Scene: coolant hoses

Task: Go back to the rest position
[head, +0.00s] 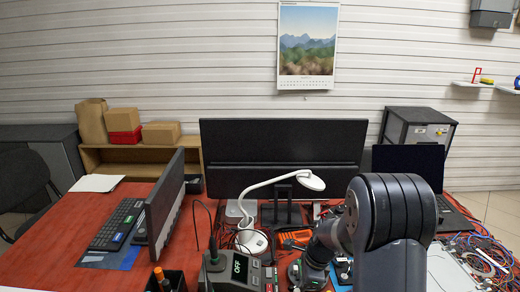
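My dark grey arm rises in the lower right of the head view and bends forward over the red desk (40,255). Its slimmer forward part slopes down and left to the bottom edge, beside a black soldering station with a display reading OFF (238,268). I cannot make out gripper fingers in this view, nor anything held. No coolant hose can be made out.
A white desk lamp (252,240) stands before a wide black monitor (283,158). A second monitor (165,205) and a keyboard (118,224) are at left. An orange tool (296,238) lies near my arm. Tangled cables (485,255) and a laptop (408,166) are at right.

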